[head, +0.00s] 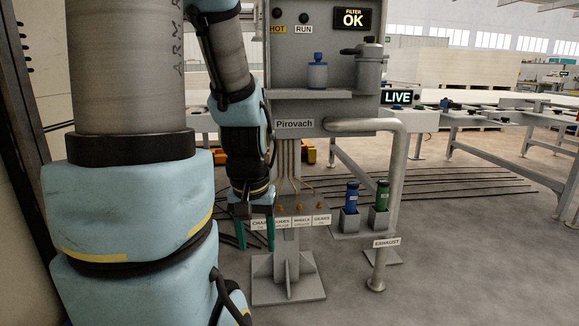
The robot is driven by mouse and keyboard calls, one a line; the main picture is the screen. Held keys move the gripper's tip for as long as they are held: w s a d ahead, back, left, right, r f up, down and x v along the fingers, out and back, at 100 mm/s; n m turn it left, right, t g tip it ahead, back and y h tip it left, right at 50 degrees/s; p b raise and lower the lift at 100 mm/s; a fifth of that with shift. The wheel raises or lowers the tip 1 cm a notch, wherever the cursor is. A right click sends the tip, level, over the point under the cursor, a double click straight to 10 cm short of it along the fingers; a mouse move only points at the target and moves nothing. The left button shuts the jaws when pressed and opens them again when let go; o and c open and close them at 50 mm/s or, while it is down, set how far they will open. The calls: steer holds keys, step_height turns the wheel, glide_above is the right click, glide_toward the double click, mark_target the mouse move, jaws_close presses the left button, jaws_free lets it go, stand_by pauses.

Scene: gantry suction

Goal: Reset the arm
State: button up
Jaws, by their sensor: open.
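My arm (240,140) shows in the head view, with a large grey and light blue link at the left and the forearm hanging down left of the machine's post. My gripper (256,232) points downward with two dark green fingers spread apart and nothing between them. It hangs in front of the row of small labels on the post, partly covering the leftmost label.
A grey machine panel marked Pirovach (295,124) stands close by on a post with a square foot (288,291). A bent exhaust pipe (398,180) runs to the floor. A blue bottle (351,197) and a green bottle (382,195) stand in holders.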

step_height(320, 180, up, 26)
steer(key=p, duration=2.5)
steer(key=shift+r, duration=0.25)
